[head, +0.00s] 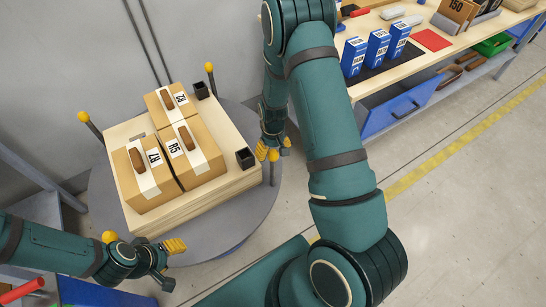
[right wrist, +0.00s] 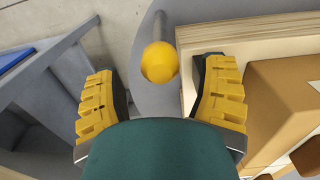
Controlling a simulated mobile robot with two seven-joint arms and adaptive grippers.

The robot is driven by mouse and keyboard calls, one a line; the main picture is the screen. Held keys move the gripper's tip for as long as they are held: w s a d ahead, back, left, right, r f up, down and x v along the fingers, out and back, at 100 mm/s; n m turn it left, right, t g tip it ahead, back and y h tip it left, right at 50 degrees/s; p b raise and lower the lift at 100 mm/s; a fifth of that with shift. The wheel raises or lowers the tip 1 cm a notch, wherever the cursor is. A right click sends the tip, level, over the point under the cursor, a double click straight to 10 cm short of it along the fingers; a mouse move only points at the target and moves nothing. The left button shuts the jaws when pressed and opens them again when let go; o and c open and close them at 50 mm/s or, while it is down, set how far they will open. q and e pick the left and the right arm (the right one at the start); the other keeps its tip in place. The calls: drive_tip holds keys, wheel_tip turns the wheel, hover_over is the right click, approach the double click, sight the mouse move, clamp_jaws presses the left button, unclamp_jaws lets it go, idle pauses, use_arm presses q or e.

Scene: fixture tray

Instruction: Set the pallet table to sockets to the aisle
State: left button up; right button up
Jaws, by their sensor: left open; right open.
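The pallet table is a round grey turntable (head: 232,228) with a square wooden pallet (head: 222,188) on it. Two black square sockets (head: 245,158) (head: 202,90) stand along the pallet's right side in the head view. Posts with yellow knobs (head: 210,66) (head: 82,115) (head: 108,237) rise around the table. My right gripper (head: 270,151) is open at the table's right edge, over a post. In the right wrist view a yellow knob (right wrist: 160,62) shows between its open fingers (right wrist: 158,95). My left gripper (head: 172,263) is open and empty at the table's front edge, beside the front-left knob.
Three cartons (head: 150,172) with brown handles and number labels sit on the pallet. A workbench (head: 400,68) with blue boxes and a blue drawer stands at upper right. Yellow floor tape (head: 450,139) runs along the open floor at right. A wall is behind the table.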

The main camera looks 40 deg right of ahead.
drive_tip(key=shift+f, duration=1.85)
clamp_jaws()
drive_tip(key=shift+s+a, duration=0.1)
